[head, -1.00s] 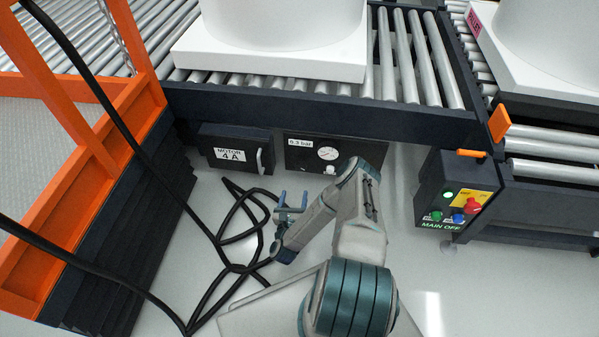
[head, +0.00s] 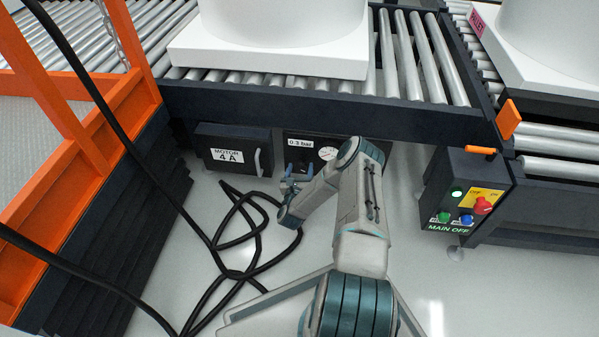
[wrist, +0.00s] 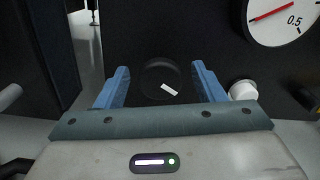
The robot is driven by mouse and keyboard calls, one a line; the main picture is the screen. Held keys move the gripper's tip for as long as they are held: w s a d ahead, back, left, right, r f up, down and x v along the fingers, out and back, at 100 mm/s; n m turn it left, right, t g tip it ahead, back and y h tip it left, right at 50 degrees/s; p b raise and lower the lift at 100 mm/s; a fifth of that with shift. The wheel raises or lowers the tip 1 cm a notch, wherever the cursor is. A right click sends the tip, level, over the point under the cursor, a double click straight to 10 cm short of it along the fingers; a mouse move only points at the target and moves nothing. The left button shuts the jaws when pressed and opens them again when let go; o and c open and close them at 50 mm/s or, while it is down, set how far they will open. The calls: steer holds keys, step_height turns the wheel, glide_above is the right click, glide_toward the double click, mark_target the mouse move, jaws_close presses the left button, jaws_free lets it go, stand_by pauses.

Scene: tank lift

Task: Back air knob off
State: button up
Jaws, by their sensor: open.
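The air knob (wrist: 158,78) is a round black knob with a short, slanted white mark, on a dark panel in the wrist view. My gripper (wrist: 160,68) is open, with one blue finger on each side of the knob; I cannot tell whether either finger touches it. In the head view my gripper (head: 292,183) is in front of the air panel (head: 298,155), below its bar label. My arm and gripper cover part of the panel there, and the knob cannot be made out clearly.
A gauge with a red needle (wrist: 283,14) and a white round part (wrist: 243,90) are right of the knob. The motor box (head: 232,150) is left of the panel. Black cables (head: 245,235) lie on the floor. A control box (head: 465,195) stands at right, under the conveyor (head: 330,105).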

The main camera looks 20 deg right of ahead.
steer(key=c, duration=1)
steer(key=shift+n, duration=0.3)
